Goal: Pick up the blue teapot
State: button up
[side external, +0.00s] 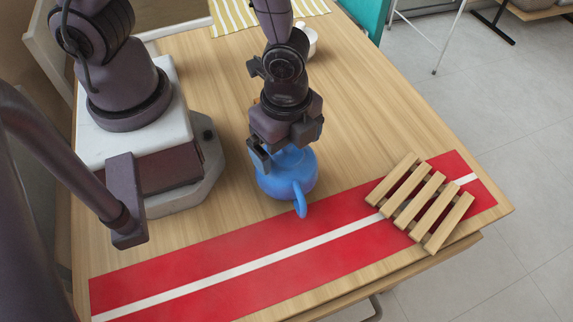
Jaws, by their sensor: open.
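The blue teapot (288,178) stands on the wooden table, close to the back edge of a red runner. Its handle or spout points toward the front. My gripper (283,150) is directly over the teapot, pointing down, with its fingers at the teapot's top. The jaws are open. One finger shows at the teapot's left side; the other is mostly hidden, and I cannot tell whether they touch the teapot. The teapot's top is hidden behind my gripper.
The red runner (240,245) with a white stripe crosses the table front. A slatted wooden trivet (425,203) lies on its right end. The table (390,110) is clear right of the teapot.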

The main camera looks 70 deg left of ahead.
jog(key=shift+f, duration=0.1)
jog(key=c, duration=1.7)
jog(key=shift+o, duration=0.2)
jog(key=shift+c, duration=0.2)
